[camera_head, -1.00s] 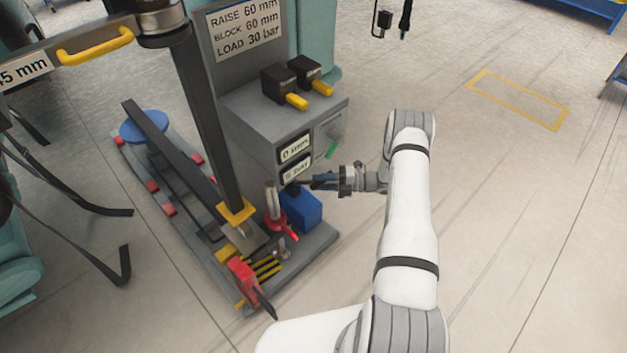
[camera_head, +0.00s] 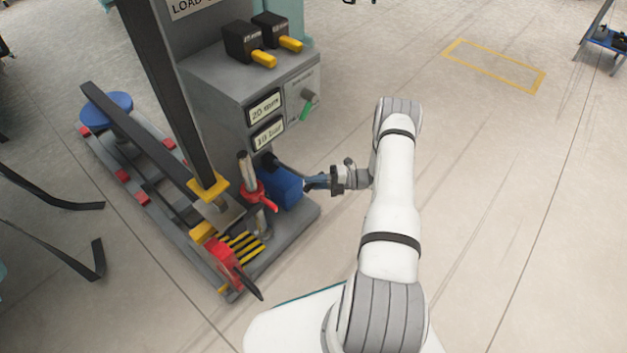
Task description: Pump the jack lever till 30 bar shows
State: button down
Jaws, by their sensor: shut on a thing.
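The blue jack pump (camera_head: 282,188) stands on the grey base at the foot of the cabinet. Its dark lever (camera_head: 270,161) slopes from the pump's top toward my gripper. My gripper (camera_head: 311,183) is shut on the lever's outer end, just right of the pump; the fingers hide most of the hold. The lower display (camera_head: 268,133) on the cabinet front seems to read 10 bar, slightly blurred. The upper display (camera_head: 265,107) seems to read 20 mm.
A green-handled valve (camera_head: 309,103) sits on the cabinet's right face. Two black boxes with yellow handles (camera_head: 262,58) are on top. A red-collared post (camera_head: 250,185) and a red block (camera_head: 226,262) stand left of the pump.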

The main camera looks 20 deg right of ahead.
jog(key=shift+w+a+f, duration=0.1)
jog(key=shift+w, duration=0.15)
jog(key=c, duration=1.6)
grip_release()
jog(key=shift+f, duration=0.1)
jog(key=o, duration=0.5)
jog(key=shift+s, duration=0.1)
jog(key=shift+p+v, duration=0.75)
jog(key=shift+v, duration=3.2)
